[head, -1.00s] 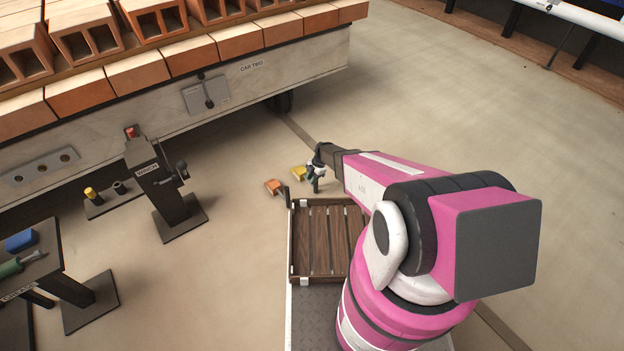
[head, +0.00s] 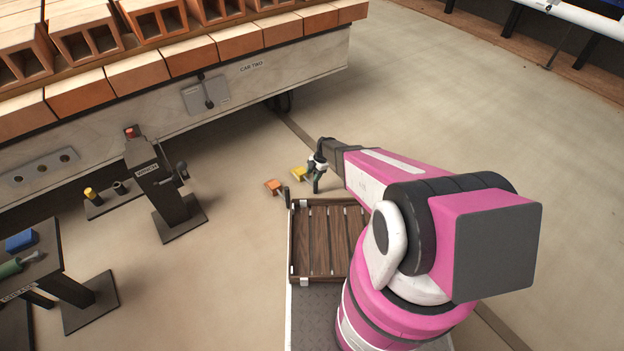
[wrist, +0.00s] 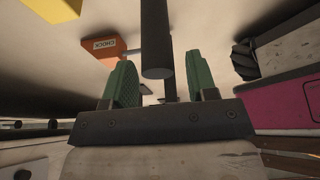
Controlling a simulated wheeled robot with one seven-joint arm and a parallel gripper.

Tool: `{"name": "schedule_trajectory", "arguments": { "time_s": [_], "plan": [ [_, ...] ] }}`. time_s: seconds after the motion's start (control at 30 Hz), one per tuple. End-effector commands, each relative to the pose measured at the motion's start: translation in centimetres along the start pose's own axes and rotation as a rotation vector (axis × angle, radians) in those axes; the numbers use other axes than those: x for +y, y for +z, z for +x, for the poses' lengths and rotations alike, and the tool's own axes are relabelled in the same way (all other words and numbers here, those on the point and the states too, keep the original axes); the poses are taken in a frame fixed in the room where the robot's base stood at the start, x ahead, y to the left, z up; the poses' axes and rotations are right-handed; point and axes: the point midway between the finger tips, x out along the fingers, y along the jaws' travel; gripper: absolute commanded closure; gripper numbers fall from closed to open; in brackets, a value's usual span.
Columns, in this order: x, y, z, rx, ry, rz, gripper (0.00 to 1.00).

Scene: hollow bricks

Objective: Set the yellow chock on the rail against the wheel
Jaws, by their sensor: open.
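The yellow chock (head: 298,174) lies on the floor below the car, just left of my gripper (head: 315,184). In the wrist view a yellow block (wrist: 55,9) is cut off at the upper left, outside the jaws. My gripper's green finger pads (wrist: 160,80) stand apart, with no chock between them. A dark rod hangs in front of the gap; I cannot tell what it belongs to. The wheel (head: 285,102) is a dark shape under the car's right end, mostly hidden. The rail (head: 296,128) shows as a dark strip in the floor beside it.
An orange chock (head: 273,187), labelled CHOCK in the wrist view (wrist: 103,47), lies left of the yellow one. A slatted wooden crate (head: 291,250) is near my gripper. The winch stand (head: 165,180) is at left. The car (head: 230,90) carries bricks. Floor at right is clear.

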Motion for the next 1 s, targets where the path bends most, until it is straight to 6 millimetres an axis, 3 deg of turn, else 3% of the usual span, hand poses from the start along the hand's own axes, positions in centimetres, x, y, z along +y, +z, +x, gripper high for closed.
{"name": "schedule_trajectory", "arguments": {
  "time_s": [0.1, 0.3, 0.67, 0.77, 1.0],
  "plan": [
    [-0.1, -0.1, -2.8, -0.001, 0.002, 0.000, 0.47],
    [-0.1, -0.1, -6.5, -0.001, 0.001, -0.001, 0.47],
    [-0.5, -0.3, -9.9, -0.006, 0.000, 0.030, 0.47],
    [-1.6, -1.0, -11.6, -0.021, 0.000, 0.116, 0.47],
    [-6.1, -3.9, -18.6, -0.096, 0.024, 0.533, 0.47]
  ]
}}
